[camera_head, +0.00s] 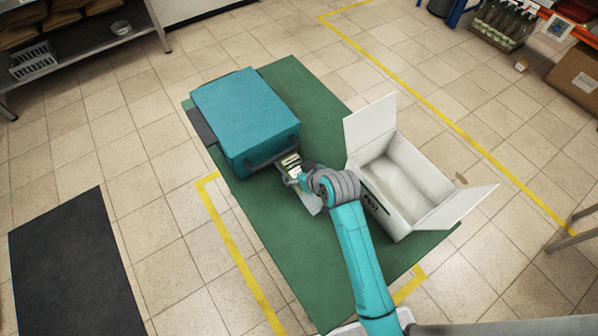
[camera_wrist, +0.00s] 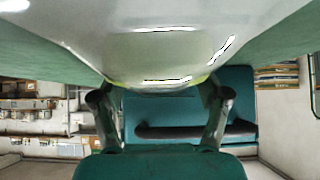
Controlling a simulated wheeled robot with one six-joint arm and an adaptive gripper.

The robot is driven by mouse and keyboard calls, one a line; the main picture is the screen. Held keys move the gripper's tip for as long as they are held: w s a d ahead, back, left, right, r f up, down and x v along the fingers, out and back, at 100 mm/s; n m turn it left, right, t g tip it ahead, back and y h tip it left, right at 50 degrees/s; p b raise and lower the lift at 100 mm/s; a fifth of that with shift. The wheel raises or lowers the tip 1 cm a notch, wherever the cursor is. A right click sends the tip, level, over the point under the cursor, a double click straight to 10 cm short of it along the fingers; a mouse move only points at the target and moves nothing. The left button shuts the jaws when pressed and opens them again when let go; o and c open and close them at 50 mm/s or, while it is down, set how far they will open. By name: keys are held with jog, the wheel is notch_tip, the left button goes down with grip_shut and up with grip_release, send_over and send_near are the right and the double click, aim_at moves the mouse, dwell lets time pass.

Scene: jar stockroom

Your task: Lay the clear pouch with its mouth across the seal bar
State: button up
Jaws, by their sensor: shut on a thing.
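The teal sealer (camera_head: 245,112) stands on the green bench top. A dark bar runs along its front lower edge, and this seal bar also shows in the wrist view (camera_wrist: 190,131). My gripper (camera_head: 293,175) is in front of the bar, shut on the clear pouch (camera_head: 311,203). In the wrist view the pouch (camera_wrist: 160,45) is a large, glossy, see-through sheet filling the top middle, between and above my two fingers. Its far edge faces the sealer. Whether the pouch's mouth touches or lies over the bar I cannot tell, as my wrist partly hides it.
An open white carton (camera_head: 402,190) stands to the right of my arm, flaps spread. The green bench top (camera_head: 290,270) is bare at the front. Shelving (camera_head: 90,45) stands at the upper left, a crate of bottles (camera_head: 503,22) at the upper right, a dark mat (camera_head: 70,265) lower left.

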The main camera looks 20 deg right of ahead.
jog(key=shift+f, duration=0.15)
jog(key=o, duration=1.3)
jog(key=v, duration=1.2)
